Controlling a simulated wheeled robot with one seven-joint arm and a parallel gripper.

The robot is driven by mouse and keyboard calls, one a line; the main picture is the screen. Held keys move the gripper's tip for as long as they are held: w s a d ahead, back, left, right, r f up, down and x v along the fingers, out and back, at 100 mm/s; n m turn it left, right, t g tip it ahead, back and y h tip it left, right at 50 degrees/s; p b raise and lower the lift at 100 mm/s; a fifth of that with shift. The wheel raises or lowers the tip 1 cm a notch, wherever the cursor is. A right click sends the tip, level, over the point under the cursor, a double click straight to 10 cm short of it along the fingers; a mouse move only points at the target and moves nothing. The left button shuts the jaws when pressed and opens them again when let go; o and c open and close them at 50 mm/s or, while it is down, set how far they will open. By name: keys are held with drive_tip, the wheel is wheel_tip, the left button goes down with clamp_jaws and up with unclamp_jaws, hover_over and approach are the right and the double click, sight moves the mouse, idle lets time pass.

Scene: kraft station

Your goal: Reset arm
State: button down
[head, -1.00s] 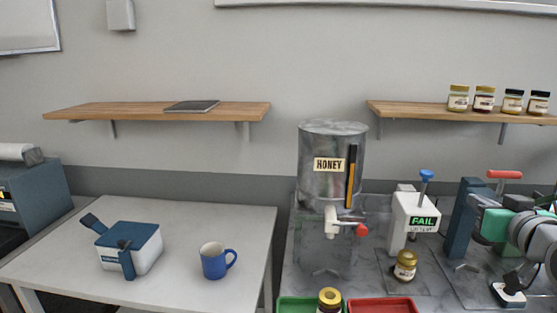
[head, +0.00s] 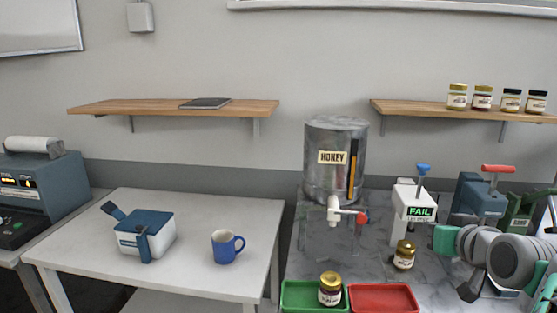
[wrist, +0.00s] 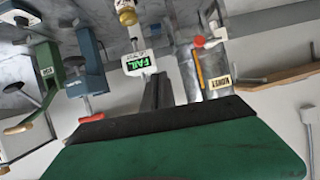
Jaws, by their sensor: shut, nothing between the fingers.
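My arm comes in from the right edge of the head view, and my gripper (head: 470,289) hangs over the right part of the marble counter. Its dark fingers are shut with nothing between them. In the wrist view my gripper's shut fingers (wrist: 152,92) point up the picture, toward the white tester with the green FAIL display (wrist: 138,64). That tester (head: 413,205) stands on the counter left of my gripper in the head view. A gold-lidded jar (head: 404,257) stands in front of it. My gripper touches no object that I can see.
A steel honey tank (head: 335,175) with a tap stands left of the tester. A green tray (head: 300,296) with a jar (head: 330,290) and a red tray (head: 383,299) lie in front. Blue (head: 477,197) and green (head: 519,215) presses stand behind my arm. A white table (head: 190,270) is left.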

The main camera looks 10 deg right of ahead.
drive_tip(key=a+f+n+g+y, duration=0.2)
drive_tip(key=a+f+g, duration=0.2)
drive_tip(key=a+f, duration=0.95)
drive_tip(key=s+a+f+g, duration=0.5)
drive_tip(key=s+a+f, duration=0.3)
drive_tip(key=s+a, duration=0.3)
drive_tip(key=shift+s+a+f+n+g, duration=0.2)
drive_tip(key=shift+a+n+g, duration=0.15)
drive_tip(key=shift+a, duration=0.3)
